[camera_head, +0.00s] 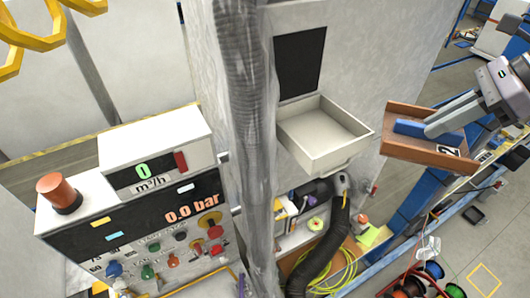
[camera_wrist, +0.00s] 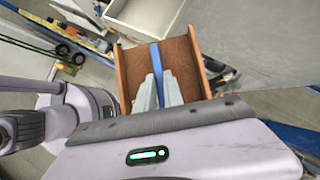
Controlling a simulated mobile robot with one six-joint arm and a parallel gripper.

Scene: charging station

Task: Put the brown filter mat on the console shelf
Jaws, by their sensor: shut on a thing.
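The brown filter mat (camera_head: 400,148) is a brown piece with two raised edges, a blue bar along its middle and a "2" label. It hangs in the air at the right of the head view. My gripper (camera_head: 428,130) is shut on the blue bar, its fingers on either side of it. In the wrist view the mat (camera_wrist: 135,68) lies beyond the fingertips (camera_wrist: 160,82). The cream open-topped tray on the grey cabinet wall, seemingly the console shelf (camera_head: 312,150), looks empty. The mat is to its right, apart from it. The shelf also shows in the wrist view (camera_wrist: 150,22).
A control console (camera_head: 130,215) with knobs and a display stands at the left. A wrapped vertical duct (camera_head: 245,120) stands left of the shelf. A dark hose (camera_head: 325,240) and clutter lie below it. A black panel (camera_head: 299,62) is above the shelf.

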